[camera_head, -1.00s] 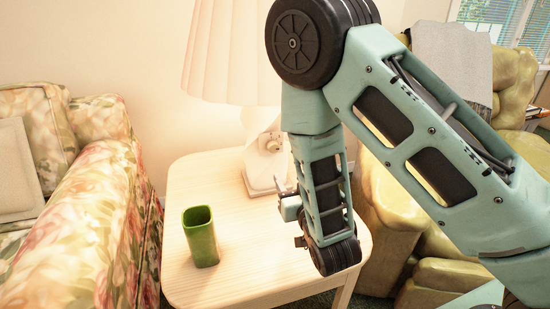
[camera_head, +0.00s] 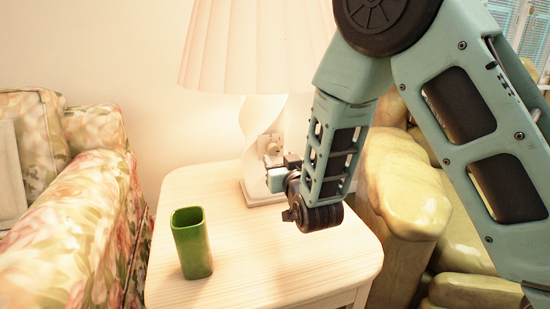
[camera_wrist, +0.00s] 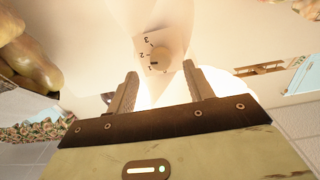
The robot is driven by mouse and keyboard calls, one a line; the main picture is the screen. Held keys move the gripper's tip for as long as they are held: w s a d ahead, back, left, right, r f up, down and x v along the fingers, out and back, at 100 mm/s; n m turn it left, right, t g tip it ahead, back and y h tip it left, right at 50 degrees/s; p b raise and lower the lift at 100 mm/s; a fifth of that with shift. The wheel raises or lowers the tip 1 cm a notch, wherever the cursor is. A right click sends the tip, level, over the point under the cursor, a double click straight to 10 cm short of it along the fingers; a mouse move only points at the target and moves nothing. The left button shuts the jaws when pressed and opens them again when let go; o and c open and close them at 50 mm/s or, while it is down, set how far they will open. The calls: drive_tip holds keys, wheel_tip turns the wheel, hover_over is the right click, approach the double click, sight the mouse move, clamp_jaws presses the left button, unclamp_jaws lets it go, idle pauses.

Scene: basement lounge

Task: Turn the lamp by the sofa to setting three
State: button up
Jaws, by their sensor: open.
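The lit lamp has a pleated shade (camera_head: 255,50) and a white twisted base (camera_head: 256,125) on the side table by the sofa. Its round beige knob (camera_wrist: 160,56) sits on a pale dial plate marked 1, 2 and 3 in the wrist view. A dark mark at the knob's edge lies by the 1. The dial also shows in the head view (camera_head: 272,146). My gripper (camera_wrist: 160,78) is open and empty. Its fingers point at the knob, one to each side of it in the picture, and appear short of it. In the head view the gripper (camera_head: 272,173) is just in front of the lamp base.
A green square cup (camera_head: 192,245) stands on the pale wooden side table (camera_head: 285,260), left of my arm. A floral sofa (camera_head: 80,225) is on the left and a yellow-green armchair (camera_head: 405,190) on the right. The table's front middle is clear.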

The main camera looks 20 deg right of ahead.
sight(274, 152)
drive_tip(key=w, duration=0.5)
drive_tip(key=c, duration=1)
